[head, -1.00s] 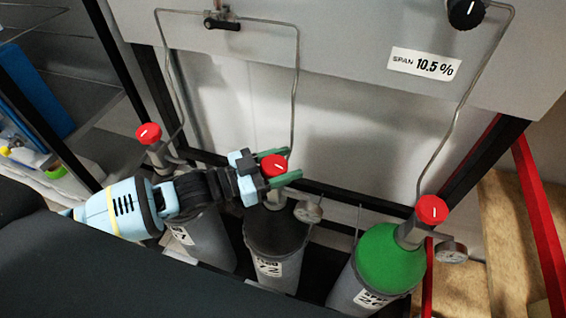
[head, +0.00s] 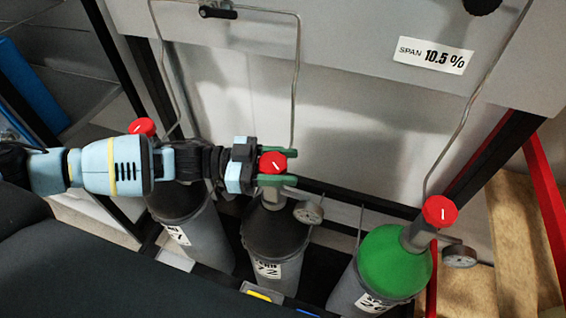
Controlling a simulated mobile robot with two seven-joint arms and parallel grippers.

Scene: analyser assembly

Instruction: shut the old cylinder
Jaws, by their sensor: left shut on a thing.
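Three gas cylinders stand in a row, each with a red valve knob on top. The middle cylinder (head: 275,238) is grey with a dark shoulder, a label and a small round gauge. My left gripper (head: 283,165) reaches in level from the left. Its green fingers are shut on the middle cylinder's red knob (head: 272,162), one on each side. The knob's white mark is slanted. The left cylinder (head: 207,238) also has a dark shoulder; its red knob (head: 143,127) shows behind my arm. The right cylinder (head: 396,262) has a green shoulder and a free red knob (head: 440,211). My right gripper is not in view.
Thin metal pipes (head: 297,85) rise from the valves to the grey panel (head: 350,60), which bears a "SPAN 10.5 %" label (head: 431,54). Gauges (head: 309,212) stick out beside the valves. A black frame post (head: 485,158) and a red bar (head: 545,195) stand at the right.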

